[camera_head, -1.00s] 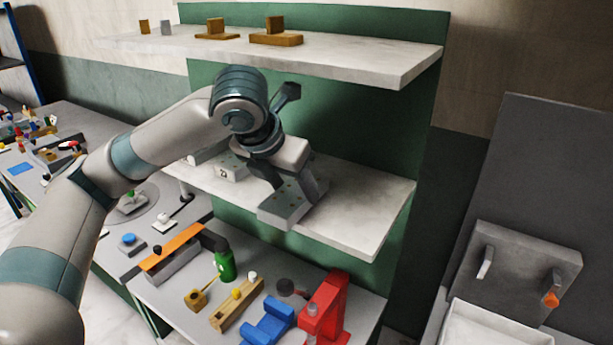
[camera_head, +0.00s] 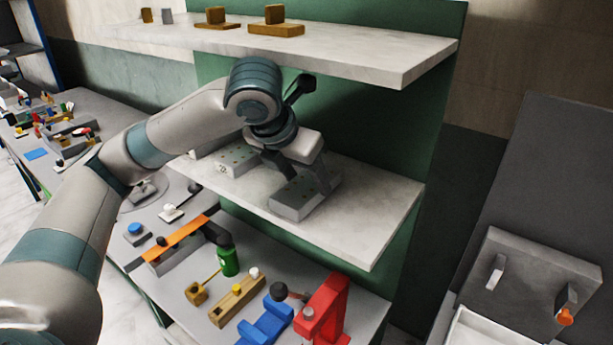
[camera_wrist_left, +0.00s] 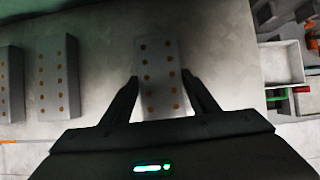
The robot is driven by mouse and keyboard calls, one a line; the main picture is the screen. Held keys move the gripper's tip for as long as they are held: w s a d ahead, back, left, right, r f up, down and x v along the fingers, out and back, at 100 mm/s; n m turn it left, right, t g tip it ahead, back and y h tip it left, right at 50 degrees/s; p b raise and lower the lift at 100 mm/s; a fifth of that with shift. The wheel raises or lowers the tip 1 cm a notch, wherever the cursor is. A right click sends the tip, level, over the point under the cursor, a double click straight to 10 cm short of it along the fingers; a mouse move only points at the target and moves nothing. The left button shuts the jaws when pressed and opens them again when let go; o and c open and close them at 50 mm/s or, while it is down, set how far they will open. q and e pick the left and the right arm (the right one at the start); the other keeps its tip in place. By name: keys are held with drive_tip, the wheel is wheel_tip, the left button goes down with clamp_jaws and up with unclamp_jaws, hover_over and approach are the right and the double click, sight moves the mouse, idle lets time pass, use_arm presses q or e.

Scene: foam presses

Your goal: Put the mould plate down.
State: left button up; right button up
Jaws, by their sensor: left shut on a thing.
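The mould plate (camera_head: 292,203) is a grey block, with rows of small orange-brown dots on its top in the left wrist view (camera_wrist_left: 158,66). My left gripper (camera_head: 295,183) is shut on it, one finger on each long side. The plate is at the middle shelf (camera_head: 365,215), near its front edge; I cannot tell for sure whether its underside touches the shelf. Two similar plates lie to its left in the left wrist view, the nearer one (camera_wrist_left: 58,78) apart from it. My right gripper is not in view.
The middle shelf is clear to the right of the plate. Below stands a bench with a red press (camera_head: 325,308), a blue holder (camera_head: 265,325) and a green bottle (camera_head: 229,262).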

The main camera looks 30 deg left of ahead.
sight(305, 185)
use_arm(q)
drive_tip(key=o, duration=1.4)
drive_tip(key=shift+o, duration=1.3)
drive_tip(key=shift+f, duration=0.1)
drive_tip(key=shift+b+v, duration=0.85)
drive_tip(key=shift+s+a+r+b, duration=0.1)
drive_tip(key=shift+s+r+b, duration=0.4)
drive_tip(key=shift+s+b, duration=0.35)
drive_tip(key=s+a+b, duration=0.1)
drive_tip(key=s+b, duration=0.3)
drive_tip(key=s, duration=0.6)
drive_tip(key=shift+s+a+r, duration=0.15)
drive_tip(key=shift+s+r, duration=0.05)
drive_tip(key=shift+s, duration=0.2)
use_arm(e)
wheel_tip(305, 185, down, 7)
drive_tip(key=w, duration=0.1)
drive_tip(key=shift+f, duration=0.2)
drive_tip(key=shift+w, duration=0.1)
